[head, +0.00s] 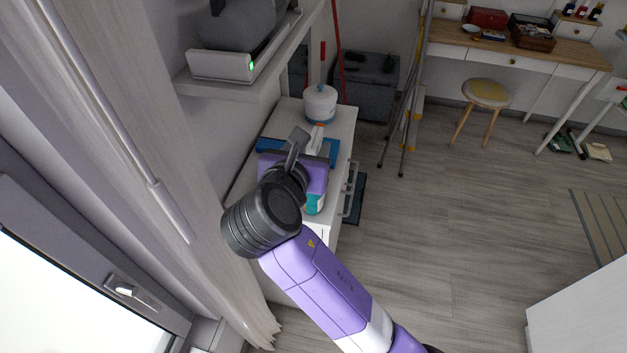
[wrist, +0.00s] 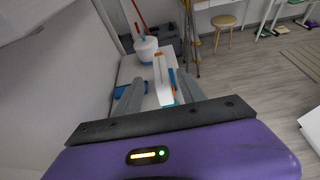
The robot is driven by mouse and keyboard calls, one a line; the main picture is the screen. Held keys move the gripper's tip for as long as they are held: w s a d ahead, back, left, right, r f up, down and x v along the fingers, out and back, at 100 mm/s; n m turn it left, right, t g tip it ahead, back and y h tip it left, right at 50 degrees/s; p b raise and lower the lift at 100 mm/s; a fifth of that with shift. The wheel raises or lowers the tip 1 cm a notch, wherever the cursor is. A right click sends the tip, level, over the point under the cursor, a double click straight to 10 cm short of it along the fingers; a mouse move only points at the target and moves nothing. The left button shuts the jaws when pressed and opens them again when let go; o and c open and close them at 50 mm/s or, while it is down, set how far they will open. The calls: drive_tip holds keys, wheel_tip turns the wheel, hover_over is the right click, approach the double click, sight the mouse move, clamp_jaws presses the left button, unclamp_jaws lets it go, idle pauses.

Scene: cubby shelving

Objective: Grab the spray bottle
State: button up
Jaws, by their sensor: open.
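The spray bottle (wrist: 163,88) is white with orange and teal parts, and stands on the white cabinet (wrist: 132,68). In the wrist view it shows between the two grey fingers of my open gripper (wrist: 160,78). I cannot tell how far the fingertips are from it. In the head view the bottle's white and orange top (head: 317,138) shows just beyond my gripper (head: 297,142). My gripper and wrist hide much of the bottle there. A teal and white patch (head: 314,204) shows below the wrist; I cannot tell if it belongs to the bottle.
A round white container (head: 320,104) with a blue base stands farther back on the cabinet. A blue flat item (head: 270,146) lies beside the gripper. A shelf (head: 245,88) with a grey device overhangs at the left.

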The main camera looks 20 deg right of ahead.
sight(314, 142)
drive_tip(key=x, duration=0.4)
drive_tip(key=shift+d+r, duration=0.15)
drive_tip(key=shift+d, duration=0.05)
drive_tip(key=shift+c, duration=0.5)
clamp_jaws()
idle(0.8)
